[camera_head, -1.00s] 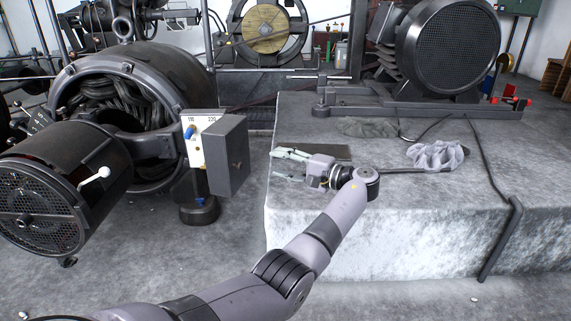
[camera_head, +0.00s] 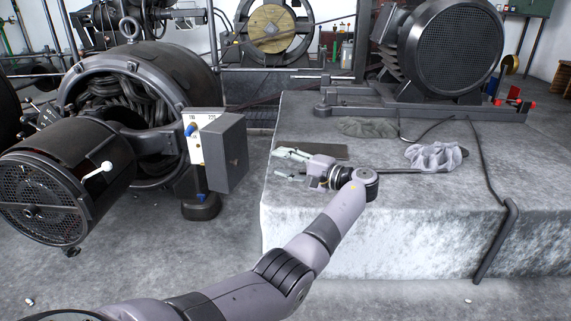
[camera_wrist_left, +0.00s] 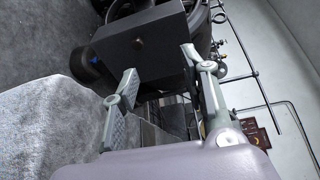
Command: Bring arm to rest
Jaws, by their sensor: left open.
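My left arm (camera_head: 325,228) comes in from the lower left and reaches up to the grey stone block. My left gripper (camera_head: 283,164) is over the near left part of the block's top, with its fingers pointing left. In the left wrist view the two fingers (camera_wrist_left: 158,92) are spread apart with nothing between them. Whether the gripper touches the block is hard to tell. My right gripper does not show.
The stone block (camera_head: 330,235) fills the right side. A crumpled grey cloth (camera_head: 435,157) and a dark cloth (camera_head: 367,128) lie on it. A large motor (camera_head: 455,50) stands behind them. A dark box (camera_head: 228,155) with a white plate stands left of the gripper, beside the dynamo (camera_head: 175,75).

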